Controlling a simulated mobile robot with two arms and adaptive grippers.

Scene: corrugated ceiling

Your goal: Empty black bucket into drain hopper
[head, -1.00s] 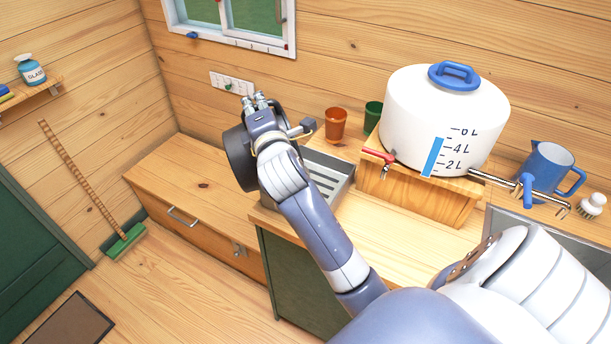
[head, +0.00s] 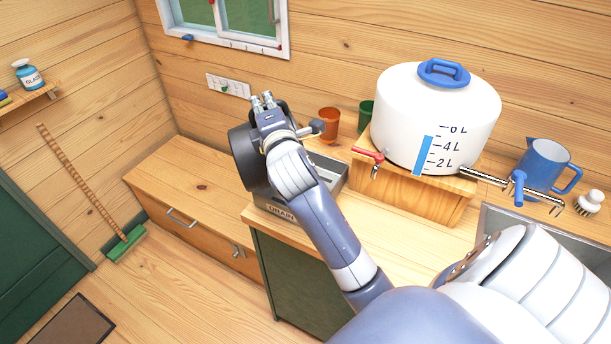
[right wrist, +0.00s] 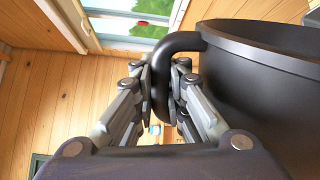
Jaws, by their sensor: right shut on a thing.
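The black bucket (head: 243,157) is held off the counter in the head view, at the left of my right gripper (head: 263,103). In the right wrist view my right gripper (right wrist: 162,88) is shut on the bucket's curved handle (right wrist: 182,42), with the bucket's body (right wrist: 245,85) at the right. My arm hides much of the bucket, and its contents do not show. My left gripper is not in view.
A white tank (head: 430,115) with a blue lid stands on a wooden block (head: 405,188) right of the hopper. An orange cup (head: 329,124), a green cup (head: 365,113) and a blue jug (head: 548,165) stand nearby. A low wooden bench (head: 175,178) lies left.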

